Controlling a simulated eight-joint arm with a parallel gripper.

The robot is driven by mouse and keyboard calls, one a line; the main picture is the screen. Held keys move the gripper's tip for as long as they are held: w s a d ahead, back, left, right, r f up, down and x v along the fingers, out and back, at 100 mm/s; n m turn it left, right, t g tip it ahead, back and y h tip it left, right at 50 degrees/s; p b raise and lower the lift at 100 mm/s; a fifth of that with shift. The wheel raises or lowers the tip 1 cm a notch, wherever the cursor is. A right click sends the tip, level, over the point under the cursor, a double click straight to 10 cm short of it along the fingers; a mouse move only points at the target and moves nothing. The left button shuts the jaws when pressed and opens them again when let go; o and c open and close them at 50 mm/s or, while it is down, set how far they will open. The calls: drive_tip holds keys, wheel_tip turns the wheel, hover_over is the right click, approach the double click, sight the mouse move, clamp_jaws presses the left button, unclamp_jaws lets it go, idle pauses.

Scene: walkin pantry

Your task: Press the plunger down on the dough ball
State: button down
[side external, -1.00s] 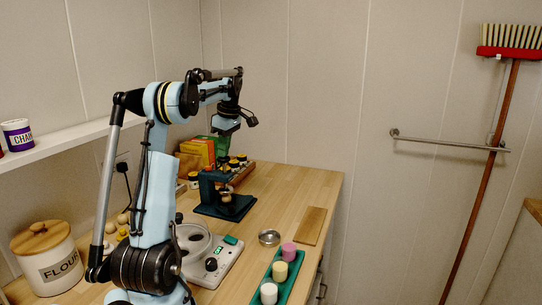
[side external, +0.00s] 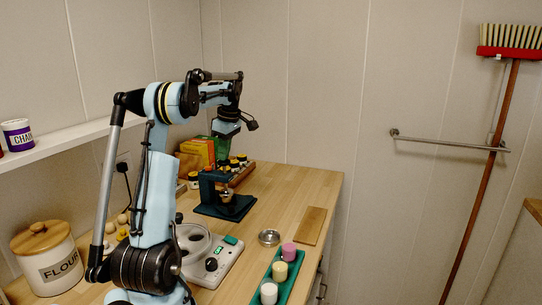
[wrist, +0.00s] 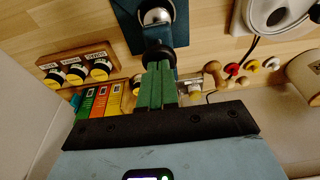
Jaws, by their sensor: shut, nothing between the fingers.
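The press (side external: 208,191) is a dark teal stand on the wooden counter, and its base shows in the wrist view (wrist: 128,20). Its plunger has a round black knob (wrist: 158,52) above a silver metal part (wrist: 155,16). My gripper (wrist: 160,68) has green fingers, shut together and empty. In the wrist view the fingertips overlap the knob; I cannot tell whether they touch it. In the side view my gripper (side external: 224,158) points down, just above the press. I cannot make out the dough ball; the press and my fingers may hide it.
A rack of dark jars (wrist: 76,71) and upright coloured boxes (wrist: 100,100) stand close to the press. Open counter lies right of the press.

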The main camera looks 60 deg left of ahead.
drive_tip(key=shift+f, duration=0.9)
idle(0.7)
drive_tip(key=shift+r, duration=3.15)
drive_tip(key=w+d+m+t, duration=0.1)
drive_tip(key=w+d+m, duration=0.25)
drive_tip(key=d, duration=0.35)
drive_tip(key=w+d+m+t+y, duration=0.1)
drive_tip(key=w+d+m+t, duration=0.15)
drive_tip(key=d+m, duration=0.35)
drive_tip(key=w+d+m+t, duration=0.1)
drive_tip(key=w+d+m, duration=0.25)
drive_tip(key=d, duration=0.45)
drive_tip(key=s+d+f+m+t+h, duration=0.1)
drive_tip(key=s+d+f+m+t, duration=0.1)
drive_tip(key=d+f+m, duration=0.2)
drive_tip(key=s+d+f+m+t+h, duration=0.1)
drive_tip(key=d+f+m, duration=0.3)
drive_tip(key=d+m, duration=0.6)
drive_tip(key=s+d+t, duration=0.1)
drive_tip(key=d, duration=0.6)
drive_tip(key=shift+s+d+f+h, duration=0.15)
drive_tip(key=shift+s+d+h, duration=0.1)
drive_tip(key=shift+d+h, duration=0.1)
